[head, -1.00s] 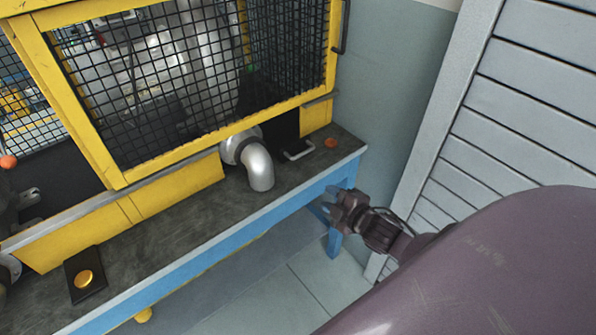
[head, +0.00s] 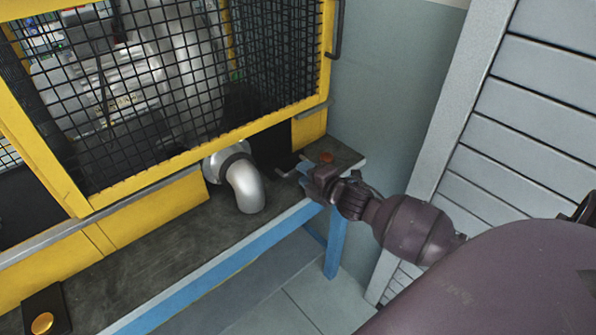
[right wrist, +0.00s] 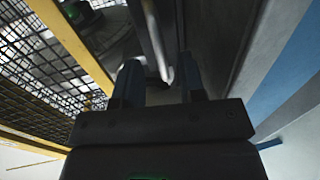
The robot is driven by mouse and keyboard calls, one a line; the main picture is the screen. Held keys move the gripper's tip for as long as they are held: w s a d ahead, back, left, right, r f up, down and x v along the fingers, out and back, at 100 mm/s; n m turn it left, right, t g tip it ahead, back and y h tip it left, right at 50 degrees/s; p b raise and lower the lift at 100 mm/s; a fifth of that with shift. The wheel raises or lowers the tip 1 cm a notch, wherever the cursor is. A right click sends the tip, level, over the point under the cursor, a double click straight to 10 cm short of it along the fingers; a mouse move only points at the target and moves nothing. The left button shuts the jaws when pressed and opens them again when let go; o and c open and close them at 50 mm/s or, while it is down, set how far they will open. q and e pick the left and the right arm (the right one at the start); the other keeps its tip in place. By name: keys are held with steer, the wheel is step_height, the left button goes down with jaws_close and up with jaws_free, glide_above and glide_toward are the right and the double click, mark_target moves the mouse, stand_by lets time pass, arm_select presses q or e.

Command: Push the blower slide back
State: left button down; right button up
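The blower slide's pale handle (head: 287,171) shows at the foot of the yellow guard, to the right of the silver elbow pipe; my right gripper hides part of it. My right gripper (head: 311,180) is over the right end of the bench, just right of the handle. In the right wrist view my two dark fingers (right wrist: 160,78) stand apart. A grey bar with a pale end (right wrist: 153,40), which looks like the slide handle, appears between and beyond them. I cannot tell whether they touch it. My left gripper is not in view.
The silver elbow pipe (head: 245,188) sticks out left of the handle. The yellow mesh guard (head: 150,172) rises behind. An orange button (head: 326,158) is near the bench's right end, a yellow button (head: 42,323) at its left. A slatted grey panel (head: 530,110) stands right.

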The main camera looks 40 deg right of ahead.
steer(key=shift+x, duration=1.5)
steer(key=shift+c, duration=0.5)
jaws_close()
